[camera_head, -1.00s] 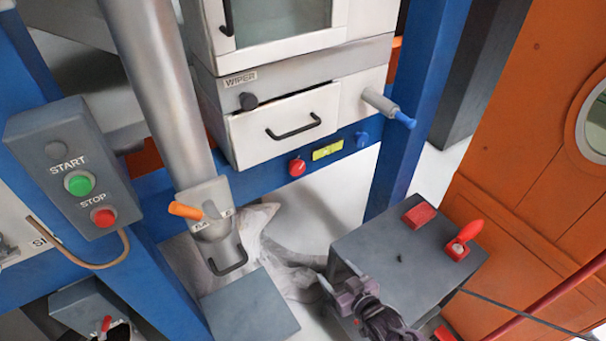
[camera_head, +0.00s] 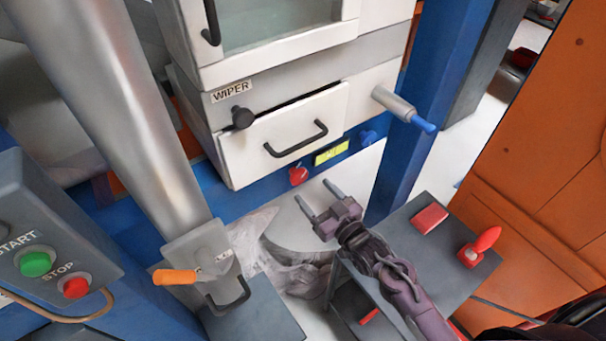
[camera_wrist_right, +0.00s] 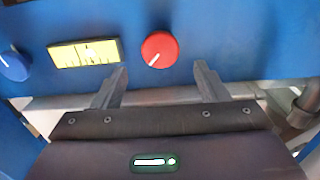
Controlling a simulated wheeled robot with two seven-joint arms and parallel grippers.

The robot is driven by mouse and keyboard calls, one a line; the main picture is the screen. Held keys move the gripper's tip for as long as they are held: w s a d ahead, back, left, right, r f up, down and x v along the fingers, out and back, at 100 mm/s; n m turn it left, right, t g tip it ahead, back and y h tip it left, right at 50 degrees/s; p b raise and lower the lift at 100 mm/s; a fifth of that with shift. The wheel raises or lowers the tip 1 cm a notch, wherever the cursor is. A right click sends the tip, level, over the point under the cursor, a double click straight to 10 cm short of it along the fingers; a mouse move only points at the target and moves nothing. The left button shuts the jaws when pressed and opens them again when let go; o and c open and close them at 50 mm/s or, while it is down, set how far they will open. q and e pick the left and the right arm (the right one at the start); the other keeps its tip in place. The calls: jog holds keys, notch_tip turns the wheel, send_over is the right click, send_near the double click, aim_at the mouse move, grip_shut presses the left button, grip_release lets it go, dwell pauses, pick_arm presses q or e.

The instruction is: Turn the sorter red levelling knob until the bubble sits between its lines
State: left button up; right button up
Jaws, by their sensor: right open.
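The red levelling knob (camera_head: 298,175) sits on the blue beam below the white drawer. In the right wrist view the red knob (camera_wrist_right: 159,49) has a white pointer mark aimed to the lower left. The yellow-green level vial (camera_head: 331,152) is to the right of the knob in the head view and to its left in the wrist view (camera_wrist_right: 84,53). Dark lines show on it; the bubble's exact place is too small to tell. My right gripper (camera_head: 317,202) is open and empty, its fingers pointing toward the knob, apart from it. My left gripper is not in view.
A blue knob (camera_head: 367,137) is beyond the vial. The drawer (camera_head: 285,135) and a blue-tipped handle (camera_head: 405,109) are above. A START/STOP box (camera_head: 50,245) is at the left.

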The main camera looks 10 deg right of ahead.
aim_at(301, 177)
jog(key=x, duration=0.4)
jog(key=shift+a+r, duration=0.1)
jog(key=shift+r, duration=0.05)
jog(key=shift+w+a, duration=0.2)
jog(key=shift+w, duration=0.4)
pick_arm(q)
jog(key=shift+s+d+r, duration=0.1)
jog(key=shift+s+r, duration=0.25)
jog(key=shift+s, duration=0.15)
pick_arm(e)
jog(key=c, duration=1)
